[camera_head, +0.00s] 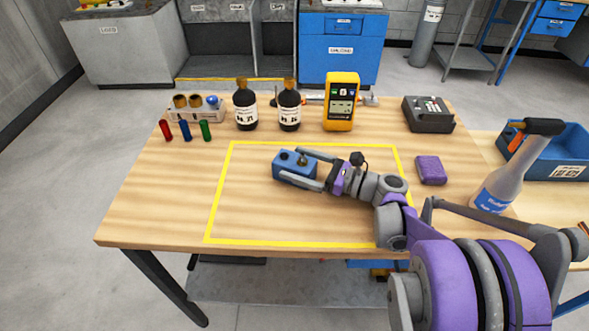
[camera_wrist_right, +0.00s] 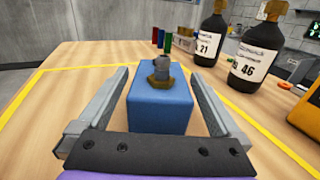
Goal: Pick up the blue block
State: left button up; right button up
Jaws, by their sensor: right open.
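The blue block (camera_head: 290,173) sits on the wooden table inside the yellow taped outline, with small fittings on its top. In the right wrist view the blue block (camera_wrist_right: 160,108) fills the middle, with a brass and grey fitting (camera_wrist_right: 161,75) on top. My right gripper (camera_head: 296,168) is open around the block, one finger along each side. In the right wrist view a gap shows between the block and each finger of the gripper (camera_wrist_right: 162,97). My left gripper is not in view.
Two dark bottles (camera_head: 245,107) (camera_head: 289,108) and a yellow meter (camera_head: 341,101) stand behind the outline. Red, blue and green tubes (camera_head: 185,130) are at the back left. A purple block (camera_head: 431,170) and a spray bottle (camera_head: 497,187) are right. The outline's left part is clear.

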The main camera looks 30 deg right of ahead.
jog(key=shift+w+a, duration=0.35)
jog(key=shift+w, duration=0.15)
jog(key=shift+r, duration=0.1)
grip_shut()
